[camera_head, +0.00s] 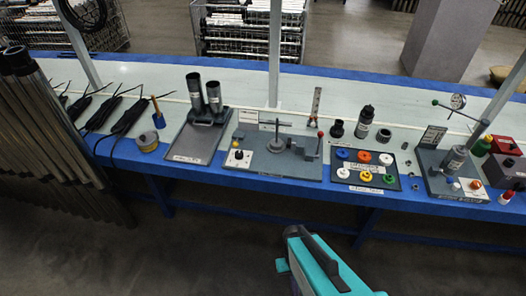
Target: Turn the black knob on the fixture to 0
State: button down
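A grey fixture (290,166) lies flat on the bench near the middle of the camera_head view. At its left front is a white square plate (246,160) with a small dark knob (239,155) on it. The knob's pointer and any numbers around it are too small to read. A red-tipped lever stands at the fixture's right side. A teal and black part of my own body shows at the bottom edge, well in front of the bench. My gripper's fingers are not in view.
A tray with two dark upright tubes (205,98) stands left of the fixture. A black board (366,171) with coloured caps lies to its right. Another grey fixture (430,170) stands farther right. Metal tubes (40,130) lean at far left. The floor before the bench is clear.

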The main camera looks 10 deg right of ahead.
aim_at(239, 153)
jog(key=u, duration=0.25)
jog(key=i, duration=0.95)
jog(key=z, duration=0.35)
